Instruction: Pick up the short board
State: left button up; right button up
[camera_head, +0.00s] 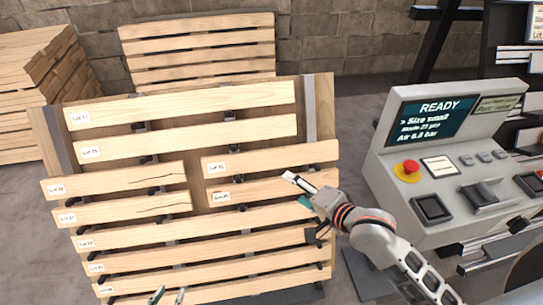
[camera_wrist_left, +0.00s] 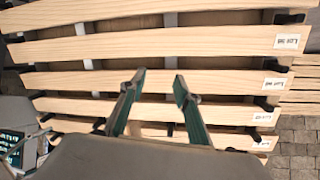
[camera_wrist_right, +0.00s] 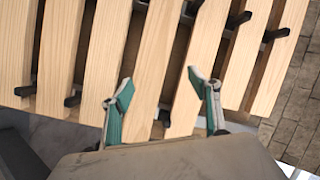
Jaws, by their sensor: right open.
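The rack (camera_head: 322,115) holds wooden boards in rows. Its middle rows have short boards: an upper right one (camera_head: 285,155), a lower right one (camera_head: 275,189), and two on the left (camera_head: 115,182) with dark crack-like lines. My right gripper (camera_head: 297,189) is open at the right part of the lower right short board. In the right wrist view its fingers (camera_wrist_right: 168,92) are spread before the boards, with one board (camera_wrist_right: 197,70) partly between them; contact cannot be told. My left gripper (camera_head: 169,295) is low at the bottom edge, its fingers (camera_wrist_left: 158,85) apart and empty before long boards.
A grey control console (camera_head: 455,160) with a READY screen and red button stands to the right, near my right arm. Stacked timber (camera_head: 30,80) stands at left, and another slatted stack (camera_head: 200,50) behind the rack. Black hooks support the boards.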

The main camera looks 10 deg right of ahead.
aim_at(273, 160)
notch_tip(273, 160, up, 7)
jog(key=w+m, duration=0.3)
jog(key=m, duration=0.2)
jog(key=shift+w+a+f+p, duration=0.1)
jog(key=shift+w+a+f, duration=0.4)
jog(key=shift+w+a, duration=0.35)
jog(key=shift+w+a+f+p, duration=0.1)
jog(key=shift+w+a+f, duration=0.5)
jog(key=shift+w, duration=0.45)
jog(key=shift+w+a+f+p, duration=0.1)
jog(key=shift+w+a+f, duration=0.35)
jog(key=shift+w+a, duration=0.4)
jog(key=shift+d, duration=0.1)
jog(key=c, duration=1.4)
